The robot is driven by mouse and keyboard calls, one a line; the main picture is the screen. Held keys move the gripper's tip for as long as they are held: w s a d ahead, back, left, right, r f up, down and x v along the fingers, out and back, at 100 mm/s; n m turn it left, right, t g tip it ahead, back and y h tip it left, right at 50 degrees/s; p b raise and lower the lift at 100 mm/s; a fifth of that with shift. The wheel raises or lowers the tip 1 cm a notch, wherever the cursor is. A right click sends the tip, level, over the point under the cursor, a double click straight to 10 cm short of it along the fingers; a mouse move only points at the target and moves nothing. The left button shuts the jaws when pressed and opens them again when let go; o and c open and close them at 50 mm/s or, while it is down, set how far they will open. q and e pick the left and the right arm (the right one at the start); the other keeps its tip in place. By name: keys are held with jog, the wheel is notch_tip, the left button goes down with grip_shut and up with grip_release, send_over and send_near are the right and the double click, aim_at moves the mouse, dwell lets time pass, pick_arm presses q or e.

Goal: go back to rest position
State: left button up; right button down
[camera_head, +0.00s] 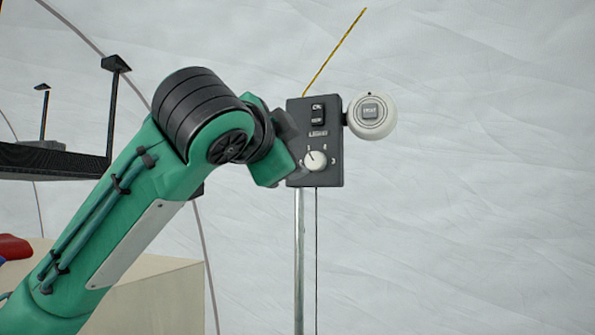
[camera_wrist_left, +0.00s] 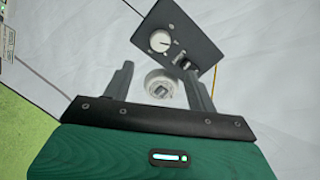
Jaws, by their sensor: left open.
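My left arm comes in from the left in the head view, its hand in front of the left edge of a dark control box (camera_head: 327,185). The box has rocker switches (camera_head: 317,114) and a white dial (camera_head: 315,160), and a round white push button (camera_head: 370,131) is mounted at its right side. In the left wrist view my left gripper (camera_wrist_left: 159,68) is open and empty. The round button (camera_wrist_left: 160,80) shows between its fingers, and the box (camera_wrist_left: 190,25) is beyond the fingertips. I cannot tell whether the hand touches the box. My right gripper is out of view.
A metal pole (camera_head: 299,260) holds up the box, with a thin cable beside it and a yellow-black cord (camera_head: 335,50) above. A beige block (camera_head: 160,298) and a dark shelf (camera_head: 50,160) are at the left. Free room lies to the right, before the white tent wall (camera_head: 490,200).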

pick_arm(q)
jog(key=shift+v, duration=0.9)
jog(key=shift+w, duration=0.1)
